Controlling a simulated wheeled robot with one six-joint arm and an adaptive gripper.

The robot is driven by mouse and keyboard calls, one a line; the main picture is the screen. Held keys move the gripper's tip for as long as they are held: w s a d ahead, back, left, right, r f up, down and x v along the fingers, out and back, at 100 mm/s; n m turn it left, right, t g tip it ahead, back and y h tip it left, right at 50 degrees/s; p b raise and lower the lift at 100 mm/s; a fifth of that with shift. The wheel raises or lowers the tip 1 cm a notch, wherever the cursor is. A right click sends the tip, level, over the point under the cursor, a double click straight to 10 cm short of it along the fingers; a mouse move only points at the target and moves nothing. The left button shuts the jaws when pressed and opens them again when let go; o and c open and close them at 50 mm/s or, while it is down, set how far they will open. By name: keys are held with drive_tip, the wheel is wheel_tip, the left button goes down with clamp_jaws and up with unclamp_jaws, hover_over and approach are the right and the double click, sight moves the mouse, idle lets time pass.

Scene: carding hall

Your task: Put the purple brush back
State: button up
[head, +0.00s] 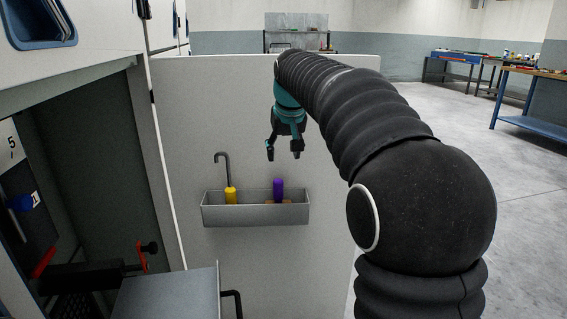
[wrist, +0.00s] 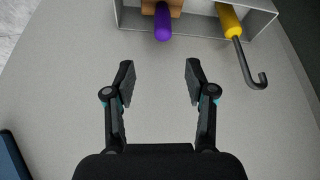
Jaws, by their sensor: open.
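The purple brush (head: 278,187) stands upright in a grey wall tray (head: 256,215), right of its middle. Only its purple handle and a bit of brown wooden base (head: 272,201) show; the tray's front wall hides the rest. In the wrist view the purple handle (wrist: 162,24) points toward the camera, with the brown block behind it in the tray (wrist: 200,24). My gripper (head: 284,156) is open and empty, above the tray and apart from the brush. In the wrist view its two fingers (wrist: 159,84) are spread, with only the pale panel between them.
A yellow-handled hook (head: 231,194) stands in the tray's left part, its grey hook rising above the rim. A machine opening with a red-handled part (head: 141,257) is at left. Workbenches (head: 535,98) stand far right; the floor between is clear.

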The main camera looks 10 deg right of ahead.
drive_tip(key=shift+s+r, duration=0.2)
drive_tip(key=shift+r, duration=0.05)
drive_tip(key=s+f, duration=0.5)
drive_tip(key=s, duration=0.6)
drive_tip(key=s+f, duration=0.5)
drive_tip(key=s, duration=0.7)
drive_tip(key=s+f, duration=0.5)
drive_tip(key=s, duration=0.7)
drive_tip(key=shift+a+f+t, duration=0.3)
drive_tip(key=shift+t, duration=0.1)
